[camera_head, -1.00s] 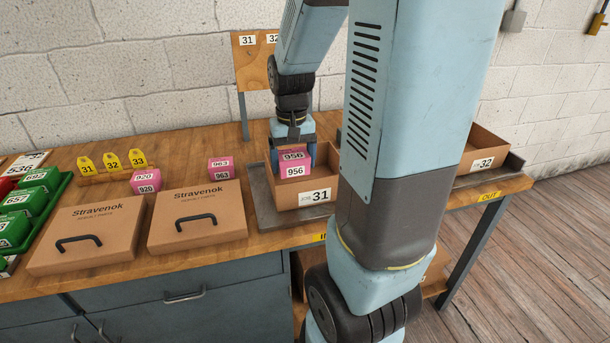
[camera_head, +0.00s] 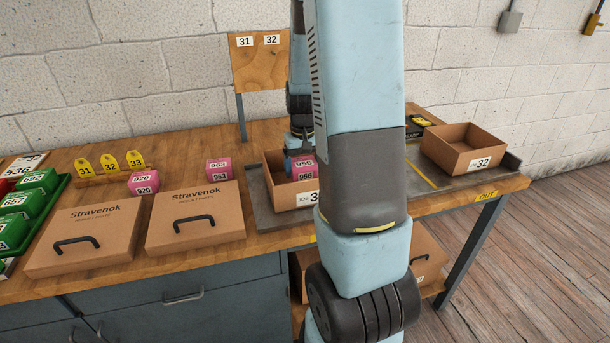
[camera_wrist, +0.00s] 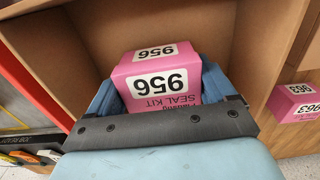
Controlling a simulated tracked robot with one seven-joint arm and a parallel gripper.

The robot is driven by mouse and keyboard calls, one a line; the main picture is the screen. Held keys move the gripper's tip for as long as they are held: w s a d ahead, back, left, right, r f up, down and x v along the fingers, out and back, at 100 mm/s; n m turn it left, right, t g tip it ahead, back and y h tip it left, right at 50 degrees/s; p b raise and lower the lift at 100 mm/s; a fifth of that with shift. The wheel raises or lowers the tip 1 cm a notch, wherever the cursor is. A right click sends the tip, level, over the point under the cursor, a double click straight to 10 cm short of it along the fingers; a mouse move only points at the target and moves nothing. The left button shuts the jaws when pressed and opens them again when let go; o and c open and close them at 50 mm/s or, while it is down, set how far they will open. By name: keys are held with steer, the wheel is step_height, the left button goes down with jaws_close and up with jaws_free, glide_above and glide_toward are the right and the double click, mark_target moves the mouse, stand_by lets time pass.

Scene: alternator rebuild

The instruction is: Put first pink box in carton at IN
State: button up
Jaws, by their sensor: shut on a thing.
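A pink box labelled 956 (camera_head: 306,177) is held by my gripper (camera_head: 301,165) within the walls of the open brown carton marked 31 (camera_head: 290,198), on the grey tray near the IN sign. The carton's front wall hides the box's lower part, so I cannot tell whether it touches the floor. In the wrist view, the box (camera_wrist: 165,85) sits between the blue fingers of my gripper (camera_wrist: 159,88), with carton walls (camera_wrist: 55,55) around. Pink boxes 920 (camera_head: 144,183) and 963 (camera_head: 219,170) stand on the bench, left of the carton. My arm hides the carton's right part.
Two closed Stravenok cases (camera_head: 195,222) lie at the front of the bench. An open carton marked 32 (camera_head: 462,152) stands at right near OUT. A board with 31 and 32 (camera_head: 260,62) stands behind.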

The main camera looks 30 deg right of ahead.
mark_target(303, 175)
steer(key=shift+f, duration=1.6)
steer(key=o, duration=0.9)
steer(key=shift+f, duration=0.1)
steer(key=shift+c, duration=0.2)
step_height(303, 175, up, 12)
steer(key=shift+r, duration=0.2)
steer(key=s+a+r+n+t, duration=0.3)
steer(key=s+a+r+t, duration=0.2)
steer(key=s+a+r, duration=0.9)
steer(key=shift+s+a+r+t, duration=0.35)
steer(key=shift+s+a, duration=0.65)
steer(key=shift+s, duration=1.1)
